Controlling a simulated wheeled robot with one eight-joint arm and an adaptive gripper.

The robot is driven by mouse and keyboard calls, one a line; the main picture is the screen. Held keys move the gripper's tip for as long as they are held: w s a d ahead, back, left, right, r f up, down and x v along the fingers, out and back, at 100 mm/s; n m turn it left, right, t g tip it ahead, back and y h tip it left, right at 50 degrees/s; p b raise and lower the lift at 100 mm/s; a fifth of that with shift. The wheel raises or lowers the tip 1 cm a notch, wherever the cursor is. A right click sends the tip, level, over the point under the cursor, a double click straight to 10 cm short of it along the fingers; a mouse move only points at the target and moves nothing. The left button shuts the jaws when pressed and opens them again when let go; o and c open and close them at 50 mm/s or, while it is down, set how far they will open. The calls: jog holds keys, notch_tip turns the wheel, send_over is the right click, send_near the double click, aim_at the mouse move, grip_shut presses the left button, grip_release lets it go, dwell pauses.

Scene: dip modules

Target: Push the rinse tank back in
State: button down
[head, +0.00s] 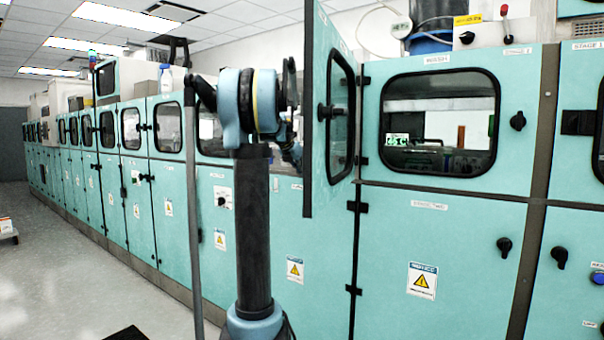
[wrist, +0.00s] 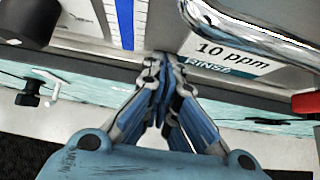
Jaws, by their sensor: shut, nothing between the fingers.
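The rinse tank (wrist: 268,85) shows in the wrist view as a pale front with a label reading "10 ppm" and "RINSE" and a curved chrome handle (wrist: 250,32) above the label. My gripper (wrist: 165,62) is shut and empty. Its fingertips are close to the lower left of the labelled front; I cannot tell whether they touch it.
An open teal door (head: 328,120) with a window stands out beside my arm. In the wrist view, a black cylinder (wrist: 27,20) is at top left and a red part (wrist: 305,103) at right.

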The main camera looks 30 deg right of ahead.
jog(key=shift+s+a, duration=0.1)
jog(key=s+a+f+v, duration=0.1)
jog(key=a+f+v, duration=0.1)
jog(key=v, duration=1)
jog(key=shift+w+d+r+g+y, duration=1.1)
jog(key=shift+w+r+y, duration=0.25)
jog(key=shift+r+y, duration=0.9)
jog(key=w+d+f, duration=0.3)
jog(key=d+f, duration=0.4)
jog(key=f, duration=0.1)
jog(key=shift+w+f, duration=0.25)
jog(key=shift+f, duration=0.15)
jog(key=shift+h, duration=0.25)
